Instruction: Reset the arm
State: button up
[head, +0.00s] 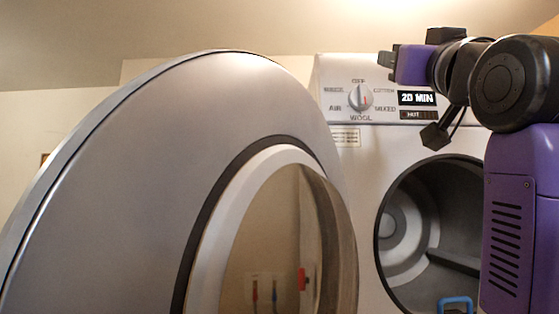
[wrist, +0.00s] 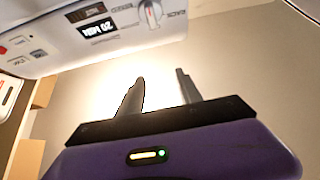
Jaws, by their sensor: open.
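My gripper (wrist: 160,77) shows in the wrist view with its two grey fingers apart. Nothing is between them, and a plain bright wall or ceiling lies beyond. In the head view my arm is folded at the upper right, and the gripper (head: 388,60) is raised beside the dryer's control panel (head: 350,90). It points left and holds nothing. The panel also shows upside down in the wrist view (wrist: 75,45).
The dryer's round door (head: 170,150) stands wide open and fills the left of the head view. The dark drum opening (head: 430,220) is partly hidden by my arm. A blue item (head: 456,302) shows at its lower edge. Brown boxes (wrist: 27,158) show in the wrist view.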

jog(key=w+f, duration=0.2)
jog(key=f, duration=1)
jog(key=w+f, duration=0.3)
jog(key=f, duration=0.8)
jog(key=s+f, duration=0.3)
jog(key=f, duration=0.8)
jog(key=s+f, duration=0.3)
jog(key=f, duration=0.7)
jog(key=s+f+g, duration=0.3)
jog(key=s+f, duration=1.3)
jog(key=f, duration=0.2)
jog(key=s+f+g, duration=0.3)
jog(key=s+f, duration=0.4)
jog(key=s, duration=0.4)
jog(key=s+f+g, duration=0.4)
jog(key=s+f, duration=0.4)
jog(key=s, duration=0.4)
jog(key=shift+s, duration=0.3)
